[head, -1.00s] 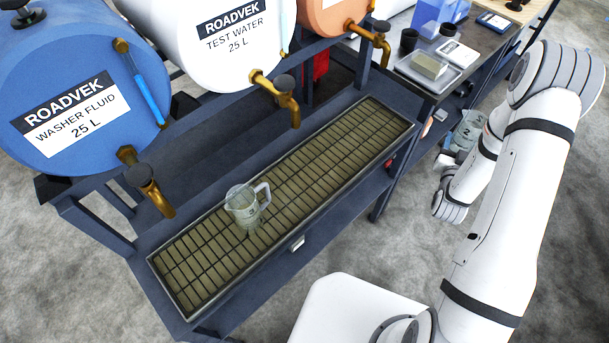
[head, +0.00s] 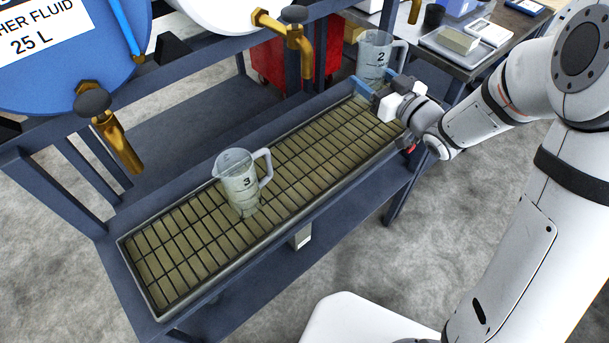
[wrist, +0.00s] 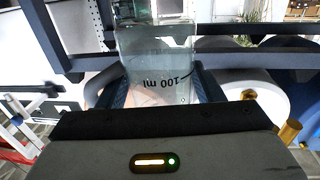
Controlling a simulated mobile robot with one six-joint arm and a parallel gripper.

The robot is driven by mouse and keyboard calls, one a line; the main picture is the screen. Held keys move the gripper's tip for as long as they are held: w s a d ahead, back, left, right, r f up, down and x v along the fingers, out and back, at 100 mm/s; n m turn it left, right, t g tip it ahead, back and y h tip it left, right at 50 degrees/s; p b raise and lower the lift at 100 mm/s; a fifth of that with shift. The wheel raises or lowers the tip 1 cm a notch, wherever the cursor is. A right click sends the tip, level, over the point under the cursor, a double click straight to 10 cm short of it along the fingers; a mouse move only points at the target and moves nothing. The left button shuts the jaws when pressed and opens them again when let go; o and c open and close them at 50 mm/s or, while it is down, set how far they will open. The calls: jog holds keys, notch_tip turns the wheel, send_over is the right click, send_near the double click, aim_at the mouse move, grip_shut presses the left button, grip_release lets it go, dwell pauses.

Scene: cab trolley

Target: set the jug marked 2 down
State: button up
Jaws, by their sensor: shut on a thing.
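The clear jug marked 2 (head: 374,55) is at the far right end of the drip tray in the head view. My gripper (head: 366,88) is shut on its lower part, with blue fingers at its sides. In the wrist view the jug (wrist: 158,70) fills the space between the fingers, and an upside-down "100 ml" mark shows on it. Whether its base touches the grating is hidden. A second clear jug marked 3 (head: 240,182) stands upright on the grating of the drip tray (head: 185,255), left of the middle.
A brass tap (head: 297,40) hangs over the tray left of the held jug. Another brass tap (head: 120,140) is at the left under the blue drum (head: 50,70). A side bench (head: 450,62) with small items stands at the back right. The grating between the jugs is clear.

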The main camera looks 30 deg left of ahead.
jog(key=s+a+f+n+g+b, duration=0.1)
jog(key=s+a+g, duration=0.1)
jog(key=s+a, duration=0.1)
send_over(349, 134)
notch_tip(349, 134, down, 4)
jog(key=shift+y, duration=0.4)
jog(key=shift+f+b, duration=1)
jog(key=shift+f, duration=1.75)
jog(key=o, duration=1)
jog(key=shift+r, duration=0.1)
jog(key=shift+o, duration=0.2)
jog(key=shift+r+p, duration=0.2)
jog(key=shift+p, duration=0.1)
jog(key=v, duration=1.2)
